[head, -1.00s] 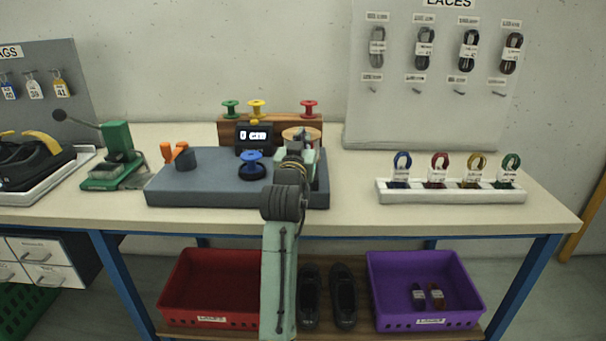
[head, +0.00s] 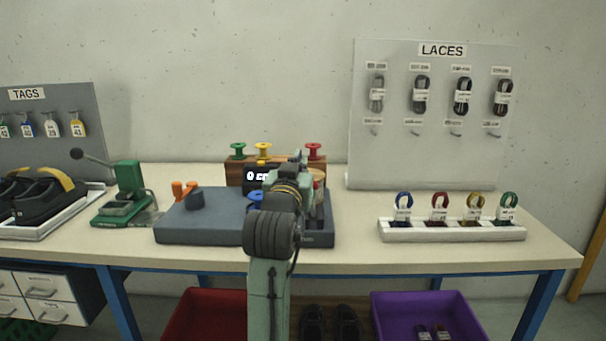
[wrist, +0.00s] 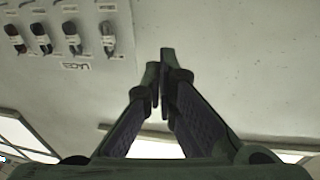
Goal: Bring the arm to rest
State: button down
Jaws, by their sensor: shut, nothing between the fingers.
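My arm rises from the bottom middle of the head view and reaches over the grey block on the bench. In the wrist view my gripper (wrist: 160,85) is shut, its two fingertips together with nothing between them. Behind the fingers are bare wall and the lace board (wrist: 75,30), seen upside down. In the head view my own arm hides the gripper's fingertips and part of the grey block (head: 200,225).
The bench (head: 350,255) carries a green press (head: 128,190), a shoe tray (head: 60,222) at left and a white lace rack (head: 450,232) at right. Spools (head: 263,150) stand behind the block. Below are a red bin (head: 205,315) and a purple bin (head: 400,310).

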jog(key=shift+s+r, duration=0.15)
jog(key=shift+s, duration=0.05)
